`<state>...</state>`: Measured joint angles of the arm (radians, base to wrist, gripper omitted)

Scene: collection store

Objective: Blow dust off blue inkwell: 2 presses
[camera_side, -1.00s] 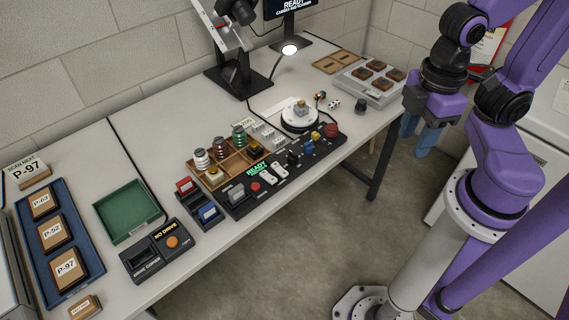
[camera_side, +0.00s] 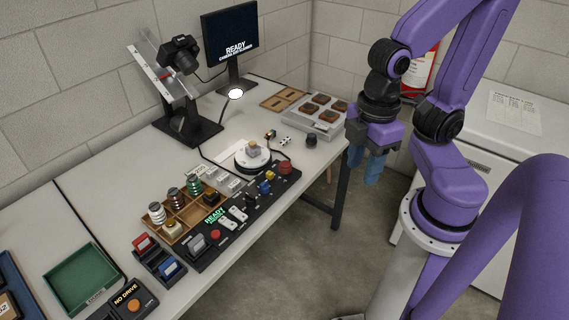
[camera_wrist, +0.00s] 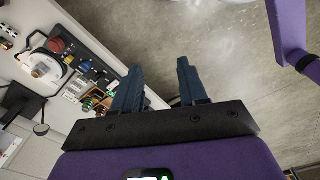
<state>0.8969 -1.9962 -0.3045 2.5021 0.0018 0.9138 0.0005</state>
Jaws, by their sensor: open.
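My gripper (camera_side: 367,164) hangs with empty blue fingers off the right end of the table, above the floor. In the wrist view its two fingers (camera_wrist: 160,72) are apart with only floor between them. A small grey and tan block-like object (camera_side: 253,147) sits on the round white turntable (camera_side: 241,160); it also shows in the wrist view (camera_wrist: 41,69). I cannot tell whether it is the blue inkwell. The black control panel (camera_side: 200,262) carries buttons, levers and knobs, with a green "READY" display (camera_side: 215,215). Which control is the dust blower is too small to tell.
A wooden tray (camera_side: 184,240) holds coil-like white, dark red and green pieces. Red and blue-marked holders (camera_side: 158,262), a green tray (camera_side: 82,281), a camera stand (camera_side: 187,130), a monitor (camera_side: 230,45) and a grey case (camera_side: 318,125) occupy the table. The floor below my gripper is clear.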

